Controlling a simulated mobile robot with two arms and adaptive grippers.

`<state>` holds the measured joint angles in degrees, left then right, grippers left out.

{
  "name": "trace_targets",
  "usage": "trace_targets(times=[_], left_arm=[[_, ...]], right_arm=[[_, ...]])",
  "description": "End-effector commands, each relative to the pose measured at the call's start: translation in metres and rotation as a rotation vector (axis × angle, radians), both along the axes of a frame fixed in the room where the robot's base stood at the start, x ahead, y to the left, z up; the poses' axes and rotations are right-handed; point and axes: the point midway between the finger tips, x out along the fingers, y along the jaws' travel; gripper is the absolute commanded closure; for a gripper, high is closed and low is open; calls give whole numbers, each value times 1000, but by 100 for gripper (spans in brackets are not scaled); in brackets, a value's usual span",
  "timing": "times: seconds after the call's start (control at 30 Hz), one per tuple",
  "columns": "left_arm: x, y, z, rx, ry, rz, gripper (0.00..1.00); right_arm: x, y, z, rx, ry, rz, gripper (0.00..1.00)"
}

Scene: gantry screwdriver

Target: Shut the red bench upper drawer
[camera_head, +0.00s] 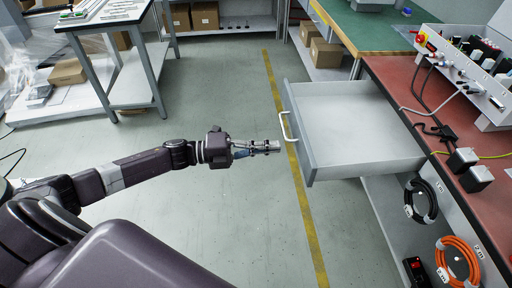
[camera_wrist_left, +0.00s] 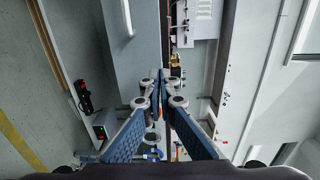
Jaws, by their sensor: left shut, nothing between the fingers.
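The upper drawer (camera_head: 355,118) of the red bench (camera_head: 392,73) stands pulled far out to the left in the head view, and its grey inside looks empty. Its pale handle (camera_head: 285,126) is on the front panel. My left gripper (camera_head: 276,147) is shut and empty, just left of the drawer front and near the handle's lower end. I cannot tell if it touches. In the left wrist view the shut fingertips (camera_wrist_left: 160,82) point toward the bench, with the grey drawer front (camera_wrist_left: 137,60) and handle (camera_wrist_left: 127,18) beside them. My right gripper is not in view.
A black cable coil (camera_head: 421,201) and an orange coil (camera_head: 458,260) hang below the bench top. A control box (camera_head: 470,65) stands on it. A green bench (camera_head: 370,30) adjoins at the back. The floor left of the drawer is clear around the yellow line (camera_head: 306,213).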

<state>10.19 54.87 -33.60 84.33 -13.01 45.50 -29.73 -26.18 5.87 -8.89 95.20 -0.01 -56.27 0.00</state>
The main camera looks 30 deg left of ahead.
Motion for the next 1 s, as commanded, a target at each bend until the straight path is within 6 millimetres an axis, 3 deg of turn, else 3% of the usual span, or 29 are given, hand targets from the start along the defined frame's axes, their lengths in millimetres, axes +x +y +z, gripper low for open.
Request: trace_targets(times=[0.1, 0.33, 1.0], left_arm=[[15, -22, 2, -2, -4, 0, 100], [32, -47, 0, -1, 0, 1, 100], [39, -58, 0, -1, 0, 2, 100]], right_arm=[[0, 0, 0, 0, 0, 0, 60], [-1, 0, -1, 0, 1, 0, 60], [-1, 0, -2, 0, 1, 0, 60]])
